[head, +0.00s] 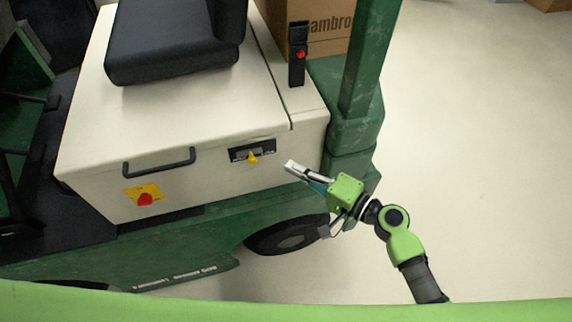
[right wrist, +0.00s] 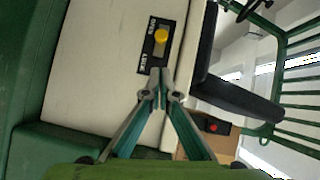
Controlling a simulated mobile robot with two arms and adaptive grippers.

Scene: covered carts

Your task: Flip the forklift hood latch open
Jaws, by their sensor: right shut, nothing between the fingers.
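The forklift's hood (head: 100,140) is a cream box under the black seat, and it looks closed. The latch (head: 253,156) is a yellow knob on a dark plate on the hood's side face. In the right wrist view the yellow latch (right wrist: 160,36) sits just beyond the fingertips on its labelled black plate (right wrist: 152,52). My right gripper (head: 290,166) is shut and empty, to the right of the latch and apart from it. Its closed fingers also show in the right wrist view (right wrist: 160,78). My left gripper is not in view.
A black handle (head: 160,162) and a red knob on a yellow plate (head: 145,197) are left of the latch. A green post (head: 369,60) rises behind my right gripper. A cardboard box (head: 325,35) stands behind the hood. Open floor (head: 480,150) lies to the right.

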